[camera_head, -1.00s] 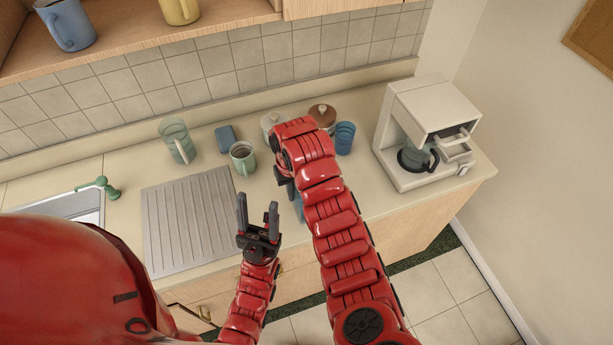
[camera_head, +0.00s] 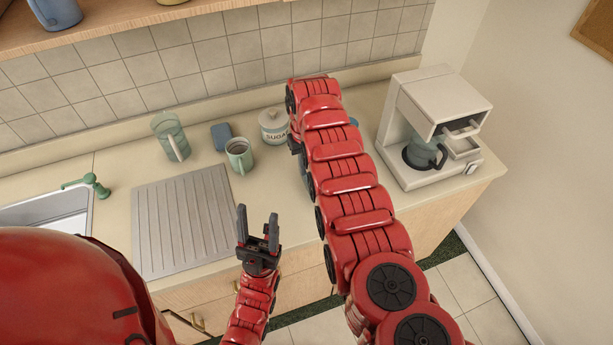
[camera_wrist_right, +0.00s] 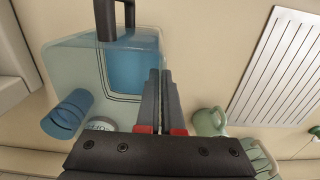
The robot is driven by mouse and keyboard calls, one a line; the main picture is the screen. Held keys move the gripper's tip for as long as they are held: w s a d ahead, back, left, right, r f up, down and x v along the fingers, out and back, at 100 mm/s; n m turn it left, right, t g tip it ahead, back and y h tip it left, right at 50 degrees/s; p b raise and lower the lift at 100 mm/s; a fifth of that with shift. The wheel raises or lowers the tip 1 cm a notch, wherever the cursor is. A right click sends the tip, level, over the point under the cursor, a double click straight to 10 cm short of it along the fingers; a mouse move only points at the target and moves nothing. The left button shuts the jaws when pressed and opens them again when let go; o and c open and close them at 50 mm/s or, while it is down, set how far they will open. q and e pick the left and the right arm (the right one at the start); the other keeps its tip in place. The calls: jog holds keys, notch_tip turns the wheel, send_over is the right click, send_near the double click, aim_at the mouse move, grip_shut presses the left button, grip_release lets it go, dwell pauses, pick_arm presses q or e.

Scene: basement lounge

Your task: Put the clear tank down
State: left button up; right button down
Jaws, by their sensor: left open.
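The clear tank (camera_wrist_right: 84,62) is a see-through box with blue inside, seen in the right wrist view over the beige counter. A dark bar-shaped part shows at its upper edge. My right gripper (camera_wrist_right: 160,72) has its fingers close together at the tank's right wall and is shut on it. In the head view my right arm hides most of the tank. I cannot tell whether the tank's base touches the counter. My left gripper (camera_head: 258,222) is open and empty, in front of the counter's front edge, right of the ribbed drain mat.
The counter (camera_head: 235,195) holds a drain mat (camera_head: 185,220), green mug (camera_head: 239,152), glass pitcher (camera_head: 170,137), blue block (camera_head: 221,136) and sugar jar (camera_head: 272,128). A coffee maker (camera_head: 420,115) stands right. A blue cup (camera_wrist_right: 66,115) is near the tank.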

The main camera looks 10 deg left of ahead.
jog(key=f+b, duration=0.3)
jog(key=f, duration=0.1)
jog(key=shift+w+d, duration=0.1)
jog(key=shift+w, duration=0.15)
jog(key=shift+r, duration=0.2)
jog(key=shift+f, duration=0.2)
jog(key=c, duration=1.1)
grip_release()
jog(key=shift+o, duration=0.2)
jog(key=shift+r, duration=0.15)
